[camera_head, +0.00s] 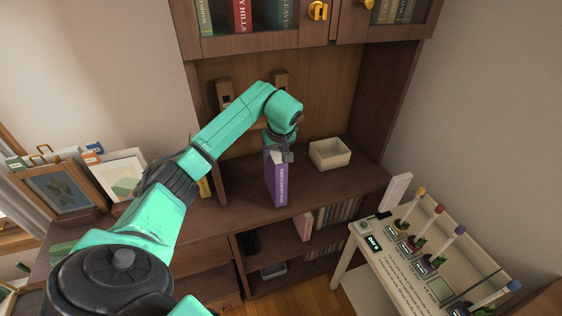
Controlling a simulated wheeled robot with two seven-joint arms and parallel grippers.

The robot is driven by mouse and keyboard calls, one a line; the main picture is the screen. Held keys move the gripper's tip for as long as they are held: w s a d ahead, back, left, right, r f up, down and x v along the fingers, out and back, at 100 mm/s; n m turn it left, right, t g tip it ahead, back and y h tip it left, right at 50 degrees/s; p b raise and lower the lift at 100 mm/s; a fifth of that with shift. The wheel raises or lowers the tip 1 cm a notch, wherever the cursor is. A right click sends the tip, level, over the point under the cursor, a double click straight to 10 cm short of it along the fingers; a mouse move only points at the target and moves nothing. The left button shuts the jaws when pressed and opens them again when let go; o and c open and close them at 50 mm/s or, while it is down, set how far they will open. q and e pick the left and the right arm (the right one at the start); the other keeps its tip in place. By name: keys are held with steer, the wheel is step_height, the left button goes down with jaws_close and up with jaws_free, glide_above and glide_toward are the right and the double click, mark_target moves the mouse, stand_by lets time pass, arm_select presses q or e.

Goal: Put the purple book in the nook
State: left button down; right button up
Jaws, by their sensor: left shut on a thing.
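The purple book (277,180) is upright, spine toward me, at the counter of the wooden cabinet. My left gripper (279,152) is shut on its top edge, with the arm reaching in from the left and over it. I cannot tell whether the book's bottom touches the counter (240,205). The open nook (325,90) is the recess behind, between the counter and the upper cabinet. My right gripper is not in view.
A cream square box (330,153) stands on the counter right of the book. Picture frames (65,191) stand at the left. A white stand (430,245) with several coloured-top items is at the lower right. Glass-door shelves (285,20) hang above.

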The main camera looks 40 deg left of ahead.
arm_select(q)
steer(key=f, duration=0.3)
steer(key=shift+w, duration=0.2)
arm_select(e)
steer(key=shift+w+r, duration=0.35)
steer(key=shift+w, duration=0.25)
arm_select(q)
steer(key=shift+c, duration=1.6)
jaws_free()
steer(key=shift+d, duration=0.1)
